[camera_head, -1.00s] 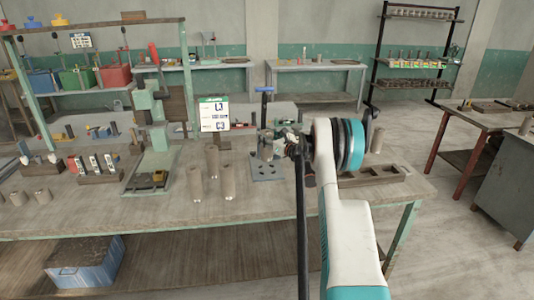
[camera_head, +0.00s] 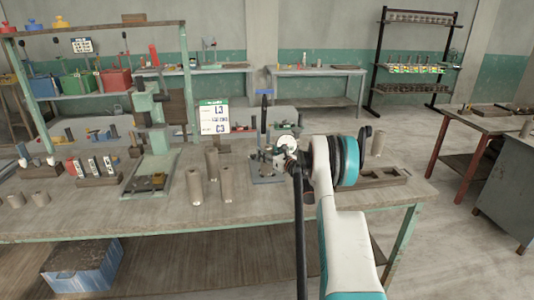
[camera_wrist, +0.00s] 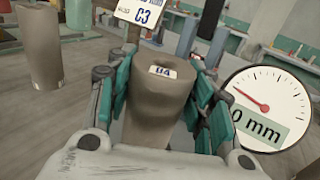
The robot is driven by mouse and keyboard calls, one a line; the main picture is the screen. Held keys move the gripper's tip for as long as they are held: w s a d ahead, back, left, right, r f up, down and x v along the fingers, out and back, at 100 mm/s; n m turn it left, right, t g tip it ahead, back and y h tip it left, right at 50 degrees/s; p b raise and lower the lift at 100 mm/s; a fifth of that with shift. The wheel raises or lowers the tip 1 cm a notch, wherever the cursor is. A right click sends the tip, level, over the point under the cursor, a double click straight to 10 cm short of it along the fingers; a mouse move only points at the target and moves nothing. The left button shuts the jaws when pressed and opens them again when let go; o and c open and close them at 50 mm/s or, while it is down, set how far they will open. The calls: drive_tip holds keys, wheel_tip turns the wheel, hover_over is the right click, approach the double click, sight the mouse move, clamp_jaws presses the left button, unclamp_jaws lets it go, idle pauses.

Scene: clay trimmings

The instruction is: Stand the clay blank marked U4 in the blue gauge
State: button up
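The clay blank marked U4 (camera_wrist: 155,105) is a grey-brown cylinder in the middle of the wrist view, with a white label near its top. The teal-padded fingers of my gripper (camera_wrist: 160,92) lie against both its sides. Its foot is hidden. In the head view my gripper (camera_head: 284,158) is at the gauge stand, and I cannot make out the blank there.
Several other blanks stand left of the gauge, one at the front (camera_head: 227,184). A card (camera_head: 214,117) reading L3 and C3 stands behind them. A green press (camera_head: 155,125) is farther left. A wooden tray (camera_head: 385,178) lies right of my arm. The front bench strip (camera_head: 260,215) is clear.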

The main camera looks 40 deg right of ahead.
drive_tip(key=o, duration=0.4)
drive_tip(key=shift+r, duration=0.15)
drive_tip(key=s+p, duration=0.2)
drive_tip(key=s, duration=1)
drive_tip(key=shift+a, duration=0.2)
